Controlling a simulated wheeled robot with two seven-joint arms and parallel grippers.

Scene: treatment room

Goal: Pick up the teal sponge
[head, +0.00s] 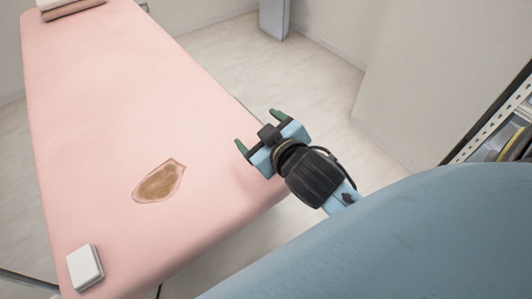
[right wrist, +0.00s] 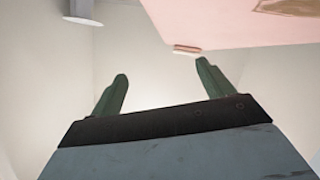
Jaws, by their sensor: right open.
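No teal sponge shows in either view. My right gripper (head: 258,130) is open and empty. In the head view it is over the right edge of the pink treatment bed, its dark green fingers pointing to the upper left. In the right wrist view the open fingers (right wrist: 162,72) are apart with nothing between them. A small white block with rounded corners (head: 85,267) lies on the bed at its near left corner, well away from the gripper. My left gripper is not in view.
The pink bed (head: 110,100) carries a flat brown patch (head: 160,182) near its middle and folded cloths (head: 70,8) at its far end. A shelf unit (head: 500,125) stands at the right. A grey post (head: 274,18) stands at the back. Most of the bed is clear.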

